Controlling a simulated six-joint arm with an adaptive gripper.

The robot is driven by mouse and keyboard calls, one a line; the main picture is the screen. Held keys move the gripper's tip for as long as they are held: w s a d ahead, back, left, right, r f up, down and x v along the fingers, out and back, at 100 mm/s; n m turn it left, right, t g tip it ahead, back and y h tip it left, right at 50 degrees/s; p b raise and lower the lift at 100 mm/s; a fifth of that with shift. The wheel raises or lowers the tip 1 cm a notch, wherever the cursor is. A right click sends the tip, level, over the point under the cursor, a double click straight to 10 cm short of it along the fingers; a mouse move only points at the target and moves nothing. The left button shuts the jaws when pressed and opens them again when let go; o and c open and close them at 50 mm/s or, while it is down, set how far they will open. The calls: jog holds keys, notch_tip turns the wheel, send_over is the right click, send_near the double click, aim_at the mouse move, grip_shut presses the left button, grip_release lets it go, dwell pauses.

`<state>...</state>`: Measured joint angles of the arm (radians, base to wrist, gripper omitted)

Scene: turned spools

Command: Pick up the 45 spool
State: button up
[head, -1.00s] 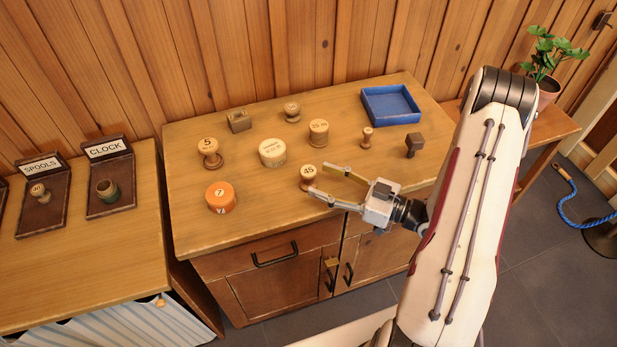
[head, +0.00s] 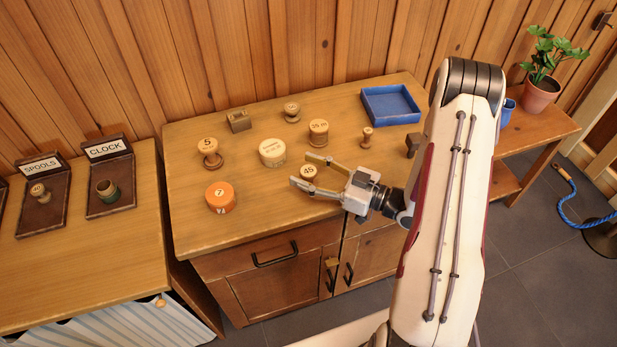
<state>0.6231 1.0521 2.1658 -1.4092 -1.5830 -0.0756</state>
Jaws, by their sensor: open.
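The 45 spool (head: 309,171) is a small turned wooden spool with "45" on its pale top, standing on the wooden cabinet top (head: 250,226). My gripper (head: 299,170) is open. Its two fingers reach out to the left, one on the far side and one on the near side of the spool's top as seen in the head view. The spool's lower part is partly hidden by the near finger. I cannot tell whether either finger touches it.
Nearby stand an orange "7" piece (head: 221,197), a "5" spool (head: 209,152), a pale round tin (head: 272,152), a "35" spool (head: 318,132) and a small spool (head: 367,137). A blue tray (head: 391,104) lies at the back right.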

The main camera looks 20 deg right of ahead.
aim_at(309, 171)
jog(key=shift+c, duration=0.4)
jog(key=c, duration=1)
jog(key=shift+r, duration=0.15)
jog(key=shift+c, duration=0.2)
jog(key=shift+r, duration=4.85)
